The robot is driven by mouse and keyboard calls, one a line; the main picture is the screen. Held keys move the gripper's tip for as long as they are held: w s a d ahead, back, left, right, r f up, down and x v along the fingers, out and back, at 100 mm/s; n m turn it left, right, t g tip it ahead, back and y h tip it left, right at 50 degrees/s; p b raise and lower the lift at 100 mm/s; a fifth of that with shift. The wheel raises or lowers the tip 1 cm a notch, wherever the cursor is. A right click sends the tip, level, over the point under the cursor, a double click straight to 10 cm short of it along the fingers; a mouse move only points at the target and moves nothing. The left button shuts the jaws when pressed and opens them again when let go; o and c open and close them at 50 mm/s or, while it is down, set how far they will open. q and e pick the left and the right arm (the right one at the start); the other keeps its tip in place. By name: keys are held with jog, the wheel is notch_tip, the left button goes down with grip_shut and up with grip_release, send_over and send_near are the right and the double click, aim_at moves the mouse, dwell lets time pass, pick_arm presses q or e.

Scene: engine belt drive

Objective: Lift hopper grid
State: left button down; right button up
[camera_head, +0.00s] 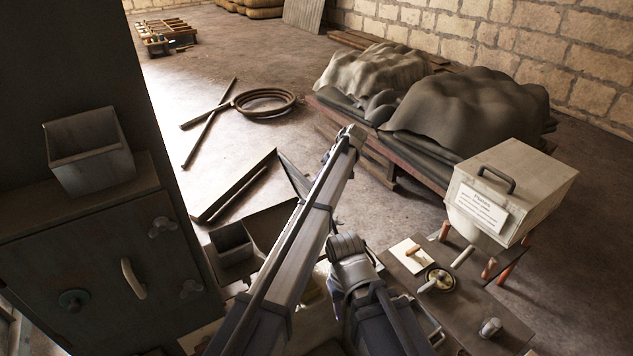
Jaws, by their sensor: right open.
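I cannot make out a hopper grid for certain. A dark, open, slant-sided trough (245,188) stands on the floor left of the middle, with a small dark open box (232,243) at its near side. My arm links cover much of the area on its right. My right gripper (336,284) is partly hidden among my arm links below the middle. It is open, and I see nothing held in it. My left gripper is not in view.
A dark cabinet (110,265) with a metal bin (88,152) blocks the left. At right are a workbench (465,308) with small tools and a lidded pale box (512,190). A covered pallet (465,110) stands behind. A coiled hose (265,102) lies on open floor.

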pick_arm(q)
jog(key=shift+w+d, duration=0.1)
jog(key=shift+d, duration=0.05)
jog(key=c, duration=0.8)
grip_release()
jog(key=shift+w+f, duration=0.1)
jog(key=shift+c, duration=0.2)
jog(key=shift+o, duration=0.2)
